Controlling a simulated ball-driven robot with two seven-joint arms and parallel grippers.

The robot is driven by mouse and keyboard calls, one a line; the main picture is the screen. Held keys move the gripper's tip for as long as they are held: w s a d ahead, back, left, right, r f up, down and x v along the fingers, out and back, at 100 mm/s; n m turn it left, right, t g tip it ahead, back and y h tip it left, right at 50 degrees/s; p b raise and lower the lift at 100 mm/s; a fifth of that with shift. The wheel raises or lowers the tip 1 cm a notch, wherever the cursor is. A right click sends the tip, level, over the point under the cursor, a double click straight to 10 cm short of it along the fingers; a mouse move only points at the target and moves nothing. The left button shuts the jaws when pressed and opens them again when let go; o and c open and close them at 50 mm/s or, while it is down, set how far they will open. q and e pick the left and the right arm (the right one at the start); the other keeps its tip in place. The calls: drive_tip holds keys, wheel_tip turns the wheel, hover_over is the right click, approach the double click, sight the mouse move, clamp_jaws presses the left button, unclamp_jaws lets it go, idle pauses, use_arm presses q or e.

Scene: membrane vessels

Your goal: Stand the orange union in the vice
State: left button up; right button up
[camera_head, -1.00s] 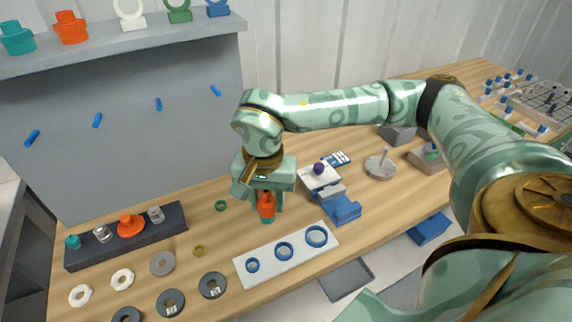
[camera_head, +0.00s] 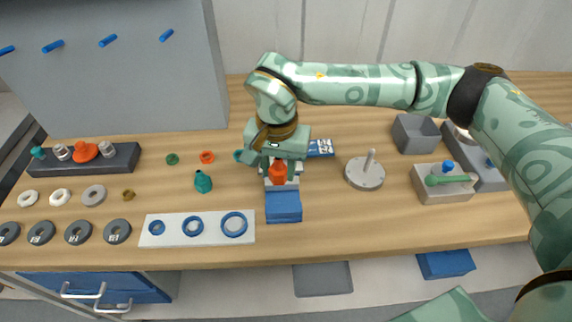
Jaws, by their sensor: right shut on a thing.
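The orange union (camera_head: 278,173) is between the fingers of my right gripper (camera_head: 279,168), which is shut on it and points down. The union looks upright and is at the vice, a small unit with a pale top (camera_head: 291,184) and a blue front block (camera_head: 284,207). The gripper covers much of the vice's pale part, so I cannot tell whether the union touches the jaws or is just above them. My left gripper is not in view.
A teal fitting (camera_head: 203,182) and an orange ring (camera_head: 207,157) lie left of the vice. A white plate with blue rings (camera_head: 193,227) lies at the front. A grey disc with a post (camera_head: 366,172) stands to the right, before a grey bin (camera_head: 415,133).

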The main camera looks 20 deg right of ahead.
drive_tip(key=shift+s+d+f, duration=0.1)
drive_tip(key=shift+d, duration=0.4)
drive_tip(key=shift+a+f+b, duration=0.15)
drive_tip(key=shift+f+b, duration=0.4)
drive_tip(key=shift+f, duration=0.05)
wheel_tip(320, 180, down, 3)
drive_tip(key=shift+r+b, duration=0.1)
drive_tip(key=shift+b, duration=1)
drive_tip(key=shift+f+b, duration=0.6)
drive_tip(key=shift+f, duration=1.15)
drive_tip(key=o, duration=1.1)
wheel_tip(320, 180, up, 16)
drive_tip(key=p, duration=0.3)
drive_tip(key=shift+r+p, duration=0.15)
drive_tip(key=shift+p, duration=0.15)
